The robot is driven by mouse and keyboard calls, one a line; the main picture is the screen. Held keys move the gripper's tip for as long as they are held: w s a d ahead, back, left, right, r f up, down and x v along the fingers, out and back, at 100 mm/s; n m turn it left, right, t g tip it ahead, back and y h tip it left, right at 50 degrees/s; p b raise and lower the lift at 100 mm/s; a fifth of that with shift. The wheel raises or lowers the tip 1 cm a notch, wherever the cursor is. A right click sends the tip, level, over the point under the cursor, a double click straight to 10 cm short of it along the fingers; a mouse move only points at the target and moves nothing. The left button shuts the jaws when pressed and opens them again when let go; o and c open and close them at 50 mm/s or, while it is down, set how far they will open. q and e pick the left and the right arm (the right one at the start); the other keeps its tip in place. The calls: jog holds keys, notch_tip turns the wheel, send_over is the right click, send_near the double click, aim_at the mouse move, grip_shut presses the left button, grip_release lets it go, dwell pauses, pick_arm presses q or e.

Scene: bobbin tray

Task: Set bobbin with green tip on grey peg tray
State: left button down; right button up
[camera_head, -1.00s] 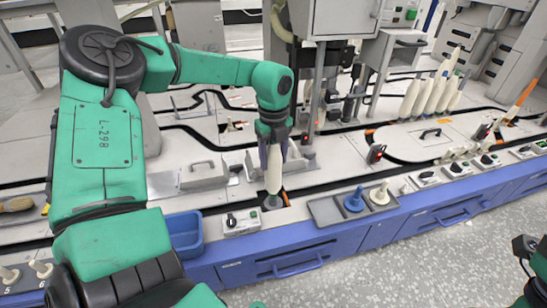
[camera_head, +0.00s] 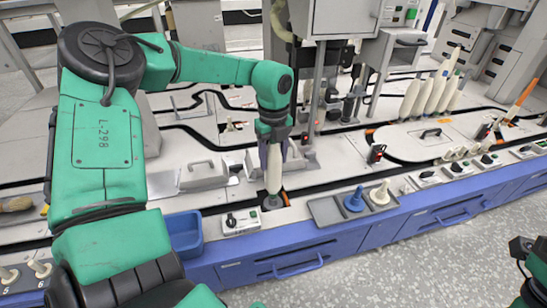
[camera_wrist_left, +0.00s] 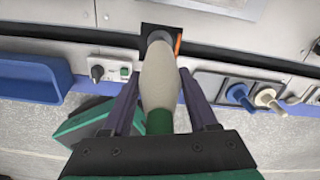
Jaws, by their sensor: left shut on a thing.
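My left gripper (camera_head: 273,155) is shut on a cream bobbin (camera_head: 274,178). The bobbin is upright, and its lower end is at a grey disc in a dark square opening of the line. In the left wrist view the bobbin (camera_wrist_left: 159,78) is between the two fingers, and its green tip (camera_wrist_left: 159,121) shows at the end nearest the gripper. The grey peg tray (camera_head: 326,210) is to the right of the gripper, with a blue peg (camera_head: 354,201) and a cream peg (camera_head: 380,194).
A blue bin (camera_head: 185,234) and a switch box (camera_head: 241,222) are to the left of the bobbin along the front edge. Several cream bobbins (camera_head: 432,95) stand at the back right. A metal bracket (camera_head: 203,176) stands left of the gripper.

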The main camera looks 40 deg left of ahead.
pick_arm(q)
jog(key=shift+f+b, duration=0.5)
jog(key=shift+f, duration=0.1)
jog(key=shift+c, duration=2.2)
grip_release()
